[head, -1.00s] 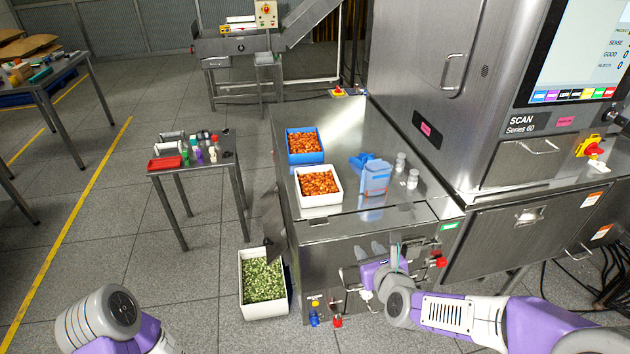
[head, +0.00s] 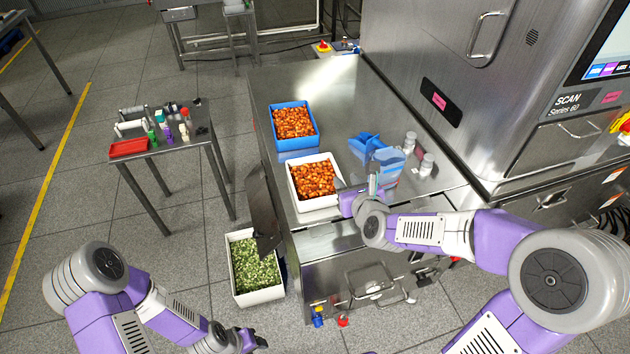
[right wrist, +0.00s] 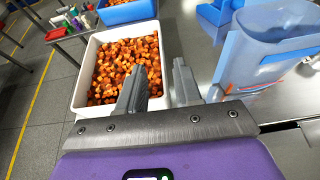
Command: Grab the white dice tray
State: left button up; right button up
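The white tray (head: 318,204) is filled with orange diced pieces (head: 312,179). It sits on the steel table near its front left edge and shows in the right wrist view (right wrist: 88,72). My right gripper (head: 357,187) is at the tray's right side. In the right wrist view its fingers (right wrist: 158,85) are apart, one over the orange pieces and one outside the right wall. Whether they touch the tray is unclear. My left gripper (head: 252,341) is low at the bottom of the head view, away from the tray; its opening is unclear.
A blue tray (head: 295,143) of orange pieces stands just behind. A blue translucent container (head: 386,162) and two small jars (head: 426,164) stand to the right. A white bin (head: 258,297) of green pieces is on the floor. A small side table (head: 178,149) stands left.

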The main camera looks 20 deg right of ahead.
aim_at(316, 181)
jog(key=x, duration=0.5)
jog(key=shift+d, duration=0.15)
jog(key=shift+r, duration=0.1)
grip_shut()
